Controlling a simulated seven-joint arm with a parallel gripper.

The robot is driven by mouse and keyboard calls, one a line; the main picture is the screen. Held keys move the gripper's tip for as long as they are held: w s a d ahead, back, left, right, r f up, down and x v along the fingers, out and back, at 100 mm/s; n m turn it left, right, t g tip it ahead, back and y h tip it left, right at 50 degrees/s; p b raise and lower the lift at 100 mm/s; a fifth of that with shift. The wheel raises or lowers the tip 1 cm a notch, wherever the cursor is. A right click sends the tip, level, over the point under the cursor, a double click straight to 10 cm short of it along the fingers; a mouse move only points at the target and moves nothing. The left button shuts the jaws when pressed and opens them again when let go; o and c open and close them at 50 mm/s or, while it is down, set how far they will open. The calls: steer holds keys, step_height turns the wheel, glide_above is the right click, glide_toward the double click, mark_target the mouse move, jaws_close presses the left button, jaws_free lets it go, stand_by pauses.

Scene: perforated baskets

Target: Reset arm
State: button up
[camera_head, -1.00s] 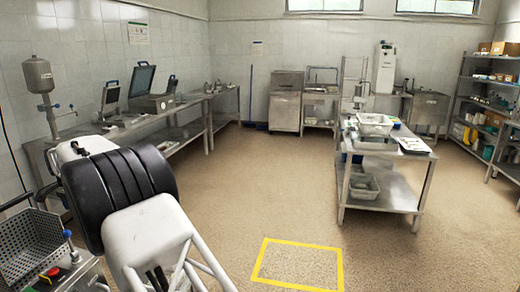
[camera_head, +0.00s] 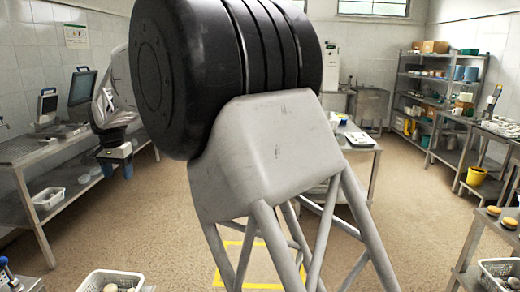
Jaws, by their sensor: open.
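My arm fills the middle of the head view, with a large black joint and a grey link on struts. My gripper (camera_head: 117,170) hangs at the left, beyond the big joint, pointing down in front of the left bench. It looks small and nothing shows between its fingers. A white perforated basket (camera_head: 112,282) with round items in it is cut off by the bottom edge at the left. Another white basket (camera_head: 500,275) stands at the lower right.
A steel bench (camera_head: 40,148) with devices runs along the left wall, with a white basket (camera_head: 48,198) on its lower shelf. Shelves (camera_head: 432,95) and a yellow bucket (camera_head: 477,176) stand at the right. A yellow floor outline (camera_head: 228,285) is partly hidden by my arm.

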steer(key=s+d+r, duration=0.1)
steer(key=d+r, duration=0.2)
steer(key=d, duration=0.8)
steer(key=s+d+r, duration=0.1)
steer(key=d+r, duration=0.1)
steer(key=d, duration=0.9)
steer(key=s+d+r+t, duration=0.1)
steer(key=s+d, duration=0.3)
steer(key=d, duration=0.6)
steer(key=s+d, duration=0.4)
steer(key=d, duration=0.6)
steer(key=s+d+f, duration=0.3)
steer(key=s+d, duration=0.5)
steer(key=s, duration=0.1)
steer(key=s+d+f, duration=0.4)
steer(key=s+d, duration=0.4)
steer(key=s, duration=0.2)
steer(key=s+d+f+t, duration=0.1)
steer(key=s+d+f, duration=0.3)
steer(key=s+d, duration=0.4)
steer(key=shift+s+f+h, duration=0.15)
steer(key=shift+s+h, duration=0.25)
steer(key=shift+s, duration=0.65)
steer(key=shift+w, duration=0.1)
